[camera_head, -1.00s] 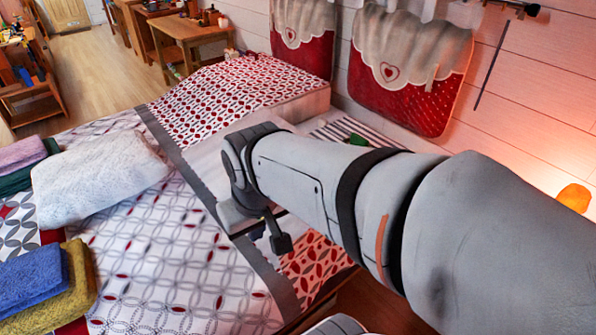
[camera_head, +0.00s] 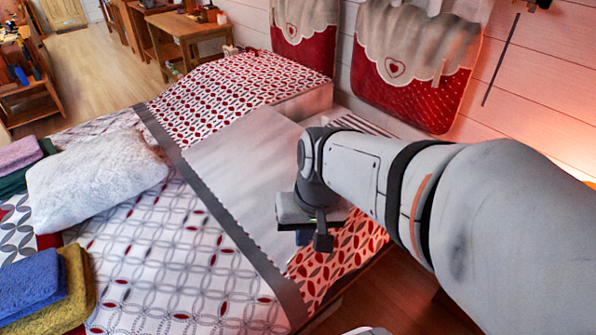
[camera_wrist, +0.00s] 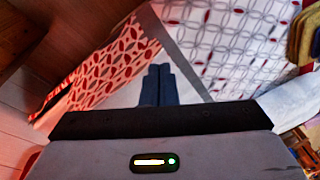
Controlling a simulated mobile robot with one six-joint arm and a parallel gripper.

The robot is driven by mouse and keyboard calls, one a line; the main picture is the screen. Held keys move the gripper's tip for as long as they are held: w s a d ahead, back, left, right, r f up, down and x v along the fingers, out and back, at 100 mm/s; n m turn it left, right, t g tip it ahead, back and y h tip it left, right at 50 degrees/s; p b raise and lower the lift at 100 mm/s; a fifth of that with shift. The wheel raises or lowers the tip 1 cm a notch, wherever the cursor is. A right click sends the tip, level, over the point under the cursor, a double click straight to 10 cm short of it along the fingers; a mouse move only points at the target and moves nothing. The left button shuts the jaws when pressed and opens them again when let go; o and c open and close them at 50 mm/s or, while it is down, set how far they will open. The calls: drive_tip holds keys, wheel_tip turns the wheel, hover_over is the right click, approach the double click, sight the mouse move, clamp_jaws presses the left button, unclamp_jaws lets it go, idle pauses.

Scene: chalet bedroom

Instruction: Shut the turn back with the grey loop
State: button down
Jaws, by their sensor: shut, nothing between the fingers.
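The bed cover (camera_head: 160,240) is white with grey rings and red leaf shapes. A plain pale panel (camera_head: 235,160), seemingly the turn back, lies across it, edged on the left by a grey band. A red-patterned part (camera_head: 352,243) shows at the near right corner, and also in the wrist view (camera_wrist: 112,68). I cannot make out the grey loop in either view. My gripper (camera_head: 303,238) is over the panel's near right edge; in the wrist view its dark fingers (camera_wrist: 158,70) are together and empty, over pale cloth. Whether they touch it is unclear.
A white fluffy cushion (camera_head: 95,178) and folded blue (camera_head: 30,278) and mustard (camera_head: 76,300) towels lie on the left of the bed. Red and pale hangings (camera_head: 405,90) are on the right wall. Wooden furniture (camera_head: 185,30) stands behind the bed.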

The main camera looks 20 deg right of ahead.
wheel_tip(320, 180, down, 14)
drive_tip(key=w+d+m+y+b, duration=0.1)
drive_tip(key=w+m+y+b, duration=0.1)
drive_tip(key=m+y+b, duration=0.45)
drive_tip(key=m+t+h+b, duration=0.4)
drive_tip(key=m+t+b, duration=0.9)
drive_tip(key=m, duration=0.9)
approach(342, 244)
wheel_tip(342, 244, up, 3)
drive_tip(key=s+a+g, duration=0.1)
drive_tip(key=shift+y, duration=0.25)
drive_tip(key=b+x, duration=0.2)
drive_tip(key=x, duration=0.7)
drive_tip(key=shift+b, duration=0.4)
drive_tip(key=shift+w+a, duration=0.1)
drive_tip(key=shift+w, duration=0.2)
drive_tip(key=shift+r, duration=0.1)
